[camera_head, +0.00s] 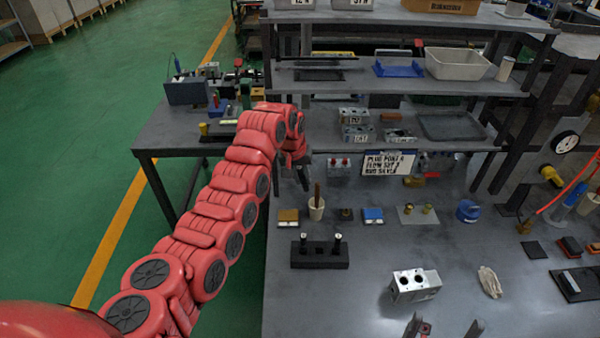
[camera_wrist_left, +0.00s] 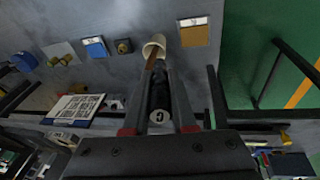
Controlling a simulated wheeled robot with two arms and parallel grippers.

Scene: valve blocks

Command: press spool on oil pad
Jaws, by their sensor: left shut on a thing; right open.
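My left gripper (camera_head: 301,178) hangs at the back left of the bench. The spool is hard to make out in the head view. A tan pad with a white label (camera_head: 288,217) lies below the left gripper, apart from it; it also shows in the left wrist view (camera_wrist_left: 194,37). A similar blue pad (camera_head: 373,215) lies to the right. I cannot tell which is the oil pad. My right gripper (camera_head: 444,328) is open and empty at the bottom edge.
A cream cup with a brown stick (camera_head: 316,208) stands beside the tan pad. A black rack (camera_head: 320,257) holds two upright spools. The valve block (camera_head: 413,286) and a pale cloth (camera_head: 490,282) lie nearer. A shelf (camera_head: 380,138) stands behind. The front left bench is clear.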

